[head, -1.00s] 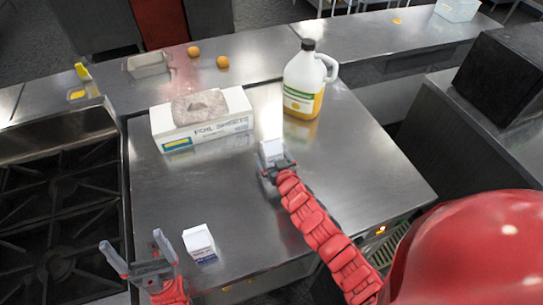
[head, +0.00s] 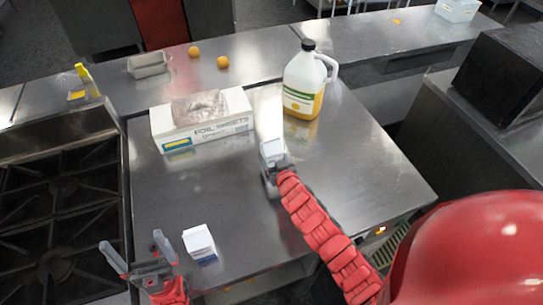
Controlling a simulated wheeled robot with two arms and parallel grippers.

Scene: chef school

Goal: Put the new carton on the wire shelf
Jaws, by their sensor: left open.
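Two small white cartons are on the steel worktop. One carton (head: 199,243) stands upright near the front left, just right of my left gripper. My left gripper (head: 138,252) is open and empty, its two fingers spread apart and clear of that carton. The other carton (head: 272,151) is in the middle of the worktop, at the tip of my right gripper (head: 274,165). The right fingers are mostly hidden by the wrist and the carton, so I cannot tell whether they grip it. I cannot make out the wire shelf for certain.
A foil sheets box (head: 205,128) lies behind, and a large jug (head: 303,82) of yellow liquid stands back right. A stove (head: 62,212) borders the left. A metal pan (head: 148,64) and two orange fruits (head: 222,62) are on the back counter. The worktop's right side is clear.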

